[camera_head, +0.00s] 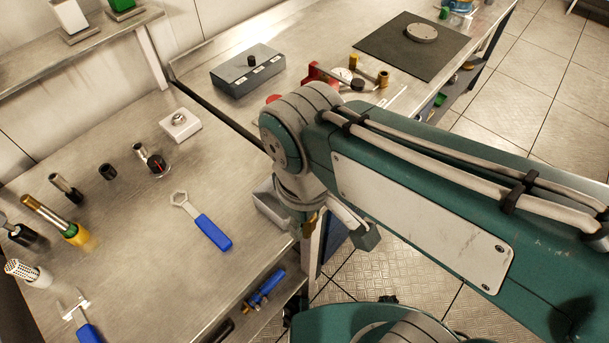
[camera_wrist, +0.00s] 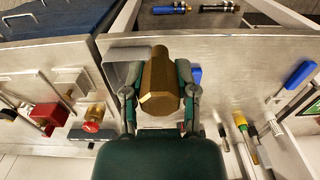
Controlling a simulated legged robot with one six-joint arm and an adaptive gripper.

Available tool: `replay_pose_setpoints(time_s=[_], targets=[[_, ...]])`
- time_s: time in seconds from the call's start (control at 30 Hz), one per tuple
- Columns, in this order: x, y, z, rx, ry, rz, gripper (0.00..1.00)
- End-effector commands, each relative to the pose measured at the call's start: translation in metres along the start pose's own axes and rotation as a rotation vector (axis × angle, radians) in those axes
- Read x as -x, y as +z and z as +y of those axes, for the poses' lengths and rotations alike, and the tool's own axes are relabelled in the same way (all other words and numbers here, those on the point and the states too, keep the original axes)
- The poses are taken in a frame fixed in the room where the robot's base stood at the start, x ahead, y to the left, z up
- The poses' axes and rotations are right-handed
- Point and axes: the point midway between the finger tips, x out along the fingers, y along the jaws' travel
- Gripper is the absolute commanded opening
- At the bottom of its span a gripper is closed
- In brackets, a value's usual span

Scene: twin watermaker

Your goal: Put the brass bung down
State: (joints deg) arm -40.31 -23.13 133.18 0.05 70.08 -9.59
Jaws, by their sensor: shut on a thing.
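The brass bung (camera_wrist: 160,82) is a six-sided brass piece. In the wrist view it sits between the two fingers of my gripper (camera_wrist: 158,88), which is shut on it. In the head view a little of the brass bung (camera_head: 310,224) shows below my wrist, near the front edge of the steel bench; my arm hides most of my gripper (camera_head: 330,218). A small grey open tray (camera_head: 268,208) stands at the bench edge, just left of the bung. The grey tray (camera_wrist: 118,75) also shows in the wrist view, partly behind the bung. I cannot tell the bung's height above it.
A blue-handled wrench (camera_head: 205,222) lies on the left bench (camera_head: 140,240), with several fittings and tools further left. A grey box (camera_head: 247,68) and a dark mat (camera_head: 385,48) are on the back bench. A lower shelf holds blue-handled tools (camera_head: 265,288).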

Motion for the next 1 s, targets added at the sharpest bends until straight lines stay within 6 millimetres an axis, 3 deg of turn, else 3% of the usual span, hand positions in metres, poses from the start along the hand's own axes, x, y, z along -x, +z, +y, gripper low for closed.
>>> replay_pose_setpoints(time_s=[0.17, 0.57, 0.8, 1.0], targets=[[-0.009, -0.013, 0.008, 0.002, -0.001, -0.005, 0.0], [-0.041, -0.076, 0.043, 0.002, -0.001, -0.004, 0.0], [-0.079, -0.104, 0.059, 0.002, -0.002, -0.005, 0.0], [-0.094, -0.117, 0.066, 0.003, -0.001, -0.001, 0.0]])
